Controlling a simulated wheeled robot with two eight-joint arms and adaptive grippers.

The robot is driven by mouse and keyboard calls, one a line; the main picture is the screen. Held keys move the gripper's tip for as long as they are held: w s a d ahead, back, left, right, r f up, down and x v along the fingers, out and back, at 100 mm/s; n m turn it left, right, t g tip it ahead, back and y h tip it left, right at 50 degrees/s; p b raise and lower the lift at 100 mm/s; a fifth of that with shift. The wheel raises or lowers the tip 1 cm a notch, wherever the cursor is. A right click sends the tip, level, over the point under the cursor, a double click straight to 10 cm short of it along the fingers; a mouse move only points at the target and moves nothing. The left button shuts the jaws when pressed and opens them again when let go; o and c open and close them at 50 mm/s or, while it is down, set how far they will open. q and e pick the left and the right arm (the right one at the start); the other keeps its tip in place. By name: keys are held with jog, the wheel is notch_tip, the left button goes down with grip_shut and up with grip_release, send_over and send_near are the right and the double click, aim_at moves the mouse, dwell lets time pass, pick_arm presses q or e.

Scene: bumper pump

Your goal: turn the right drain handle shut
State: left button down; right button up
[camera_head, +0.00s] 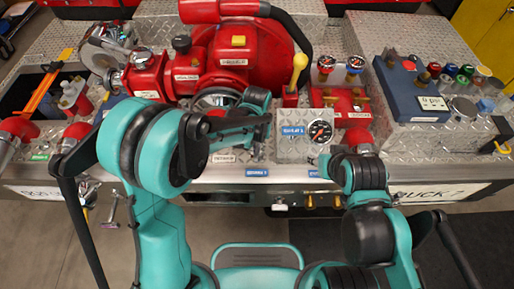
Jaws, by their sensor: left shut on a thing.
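My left gripper (262,132) reaches over the metal deck in front of the red pump, just left of the box with a round gauge. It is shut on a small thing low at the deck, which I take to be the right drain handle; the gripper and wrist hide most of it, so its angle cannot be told. My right gripper (319,161) is at the lower right of the gauge box, close to it. Its fingers are small and dark here, so whether they are open cannot be told.
The red pump (240,58) stands behind my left gripper, with a yellow-knobbed lever (299,66) at its right. The gauge box (292,147) stands between my grippers. A blue panel (409,92) with coloured knobs is at right. Red pipe elbows (75,132) stand at left.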

pick_arm(q)
jog(key=m, duration=1.2)
jog(key=shift+m, duration=1.9)
jog(key=c, duration=1.6)
grip_release()
